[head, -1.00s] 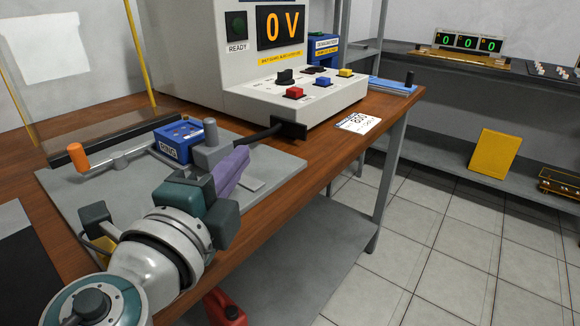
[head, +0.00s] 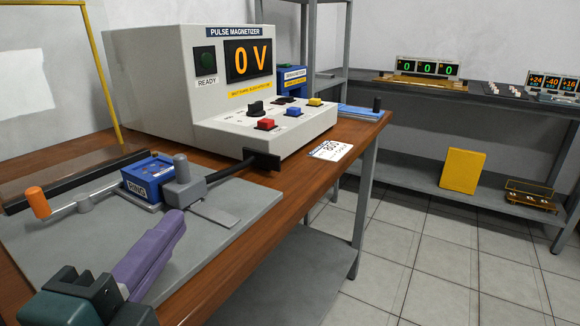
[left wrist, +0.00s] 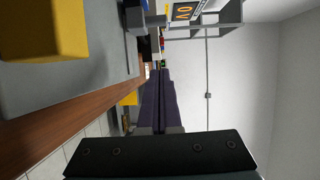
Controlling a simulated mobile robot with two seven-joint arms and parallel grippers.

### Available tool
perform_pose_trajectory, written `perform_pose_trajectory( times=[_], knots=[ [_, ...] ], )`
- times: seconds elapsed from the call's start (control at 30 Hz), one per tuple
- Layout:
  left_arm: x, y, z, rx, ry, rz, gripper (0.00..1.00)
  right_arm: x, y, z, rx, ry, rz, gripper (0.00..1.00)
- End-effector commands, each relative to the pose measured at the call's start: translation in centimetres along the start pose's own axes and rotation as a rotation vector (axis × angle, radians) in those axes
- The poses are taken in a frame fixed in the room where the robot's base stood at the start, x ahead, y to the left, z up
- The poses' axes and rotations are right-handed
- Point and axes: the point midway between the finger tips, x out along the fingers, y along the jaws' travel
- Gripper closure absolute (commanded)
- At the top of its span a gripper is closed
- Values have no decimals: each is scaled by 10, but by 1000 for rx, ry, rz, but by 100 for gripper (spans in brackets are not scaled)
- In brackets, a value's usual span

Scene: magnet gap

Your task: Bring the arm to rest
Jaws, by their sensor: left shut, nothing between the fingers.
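My left gripper (head: 174,224) has purple fingers and a dark teal body. Its fingers are shut with nothing between them. In the head view it is at the lower left, over the near edge of a grey plate (head: 228,221), nearer to me than the blue RING block (head: 150,178) and the grey post beside it. The same shut fingers of the gripper (left wrist: 158,90) show in the left wrist view. I cannot tell its exact height above the plate. My right gripper is not in view.
A pulse magnetizer (head: 150,75) showing 0 V stands at the back of the wooden table (head: 285,200). An orange-handled lever (head: 38,203) lies left of the RING block. A white 800 card (head: 330,150) lies near the table's right edge. Open floor is at the right.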

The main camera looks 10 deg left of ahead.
Motion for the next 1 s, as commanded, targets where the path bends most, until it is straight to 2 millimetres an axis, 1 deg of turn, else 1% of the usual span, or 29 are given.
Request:
perform_pose_trajectory(
  times=[0.07, 0.13, 0.17, 0.2, 0.23, 0.27, 0.3, 0.37, 0.4, 0.47, 0.5, 0.57, 0.6, 0.67, 0.77, 0.8, 0.87, 0.9, 0.97, 1.0],
  knots=[
    [0, -16, 8, -41, -39, 3, 100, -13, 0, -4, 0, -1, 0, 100],
    [-2, -39, 25, -124, -118, 17, 100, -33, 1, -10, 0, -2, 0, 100],
    [-4, -51, 35, -174, -165, 28, 100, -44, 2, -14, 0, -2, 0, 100],
    [-8, -66, 49, -252, -237, 51, 100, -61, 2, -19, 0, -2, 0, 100],
    [-12, -77, 61, -314, -298, 73, 100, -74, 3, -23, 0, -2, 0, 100],
    [-17, -87, 72, -383, -360, 102, 100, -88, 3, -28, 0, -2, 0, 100],
    [-26, -98, 84, -476, -445, 151, 100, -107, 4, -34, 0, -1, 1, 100],
    [-42, -108, 96, -613, -559, 240, 100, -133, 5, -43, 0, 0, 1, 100],
    [-54, -113, 100, -695, -626, 309, 100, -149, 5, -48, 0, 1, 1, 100],
    [-73, -120, 98, -810, -708, 422, 100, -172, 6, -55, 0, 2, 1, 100],
    [-86, -124, 92, -876, -750, 502, 100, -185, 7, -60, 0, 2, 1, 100],
    [-105, -134, 81, -964, -796, 622, 100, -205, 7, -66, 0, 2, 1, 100],
    [-118, -141, 71, -1015, -816, 705, 100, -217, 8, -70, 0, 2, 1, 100],
    [-136, -154, 55, -1081, -833, 829, 100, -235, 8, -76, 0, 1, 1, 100],
    [-167, -184, 24, -1163, -827, 1040, 100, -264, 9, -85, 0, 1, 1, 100],
    [-173, -197, 18, -1176, -819, 1086, 100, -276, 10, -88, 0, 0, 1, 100],
    [-171, -216, 19, -1170, -821, 1074, 100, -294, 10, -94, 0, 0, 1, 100],
    [-171, -229, 19, -1170, -821, 1074, 100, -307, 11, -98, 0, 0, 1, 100],
    [-171, -250, 19, -1170, -821, 1073, 100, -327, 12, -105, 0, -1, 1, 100],
    [-171, -265, 19, -1169, -821, 1073, 100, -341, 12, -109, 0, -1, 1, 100]
  ],
)
